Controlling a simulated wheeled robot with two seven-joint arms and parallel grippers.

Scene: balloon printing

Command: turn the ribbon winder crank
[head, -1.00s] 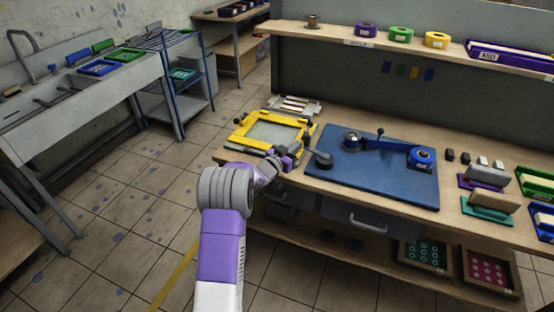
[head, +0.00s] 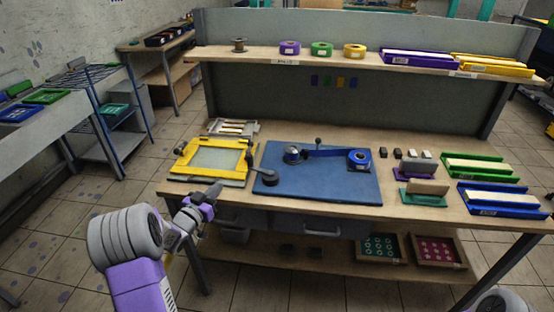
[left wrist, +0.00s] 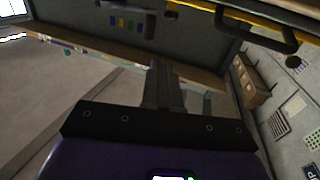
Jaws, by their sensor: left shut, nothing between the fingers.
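The ribbon winder is on a blue board (head: 310,187) on the bench. It has a round metal hub (head: 292,154), a blue ribbon running right to a blue roll (head: 358,160), and a small dark upright knob (head: 318,141) behind the ribbon. I cannot tell for sure which part is the crank. My left gripper (head: 214,190) is shut and empty, in front of the bench's front left edge, apart from the winder. Its closed fingers show in the left wrist view (left wrist: 160,84). My right gripper is not in view.
A yellow frame (head: 181,160) lies left of the board, with a dark round-based piece (head: 262,177) between them. Stamps and a pad (head: 424,193) and long trays (head: 480,166) stand to the right. A shelf (head: 260,61) with ribbon rolls runs above.

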